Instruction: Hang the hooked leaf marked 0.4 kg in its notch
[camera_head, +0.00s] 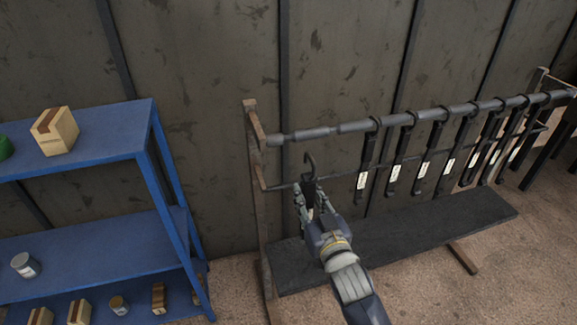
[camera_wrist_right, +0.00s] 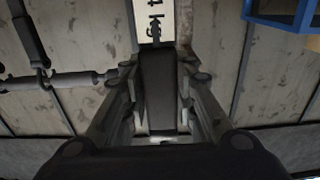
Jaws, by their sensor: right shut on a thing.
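My right gripper (camera_head: 315,193) is shut on a black hooked leaf (camera_head: 309,168), whose curved hook points up above the fingers. It is in front of the left end of the grey notched bar (camera_head: 305,134), with the hook apart from the bar and below it. In the right wrist view the dark leaf (camera_wrist_right: 160,88) lies between the fingers. The left end of the bar is bare. My left gripper is not in view.
Several black labelled leaves (camera_head: 396,165) hang along the bar to the right. A lower rail and a dark shelf board (camera_head: 400,245) belong to the same rack. A blue shelf unit (camera_head: 90,140) with blocks and cans stands at left. A wall is close behind.

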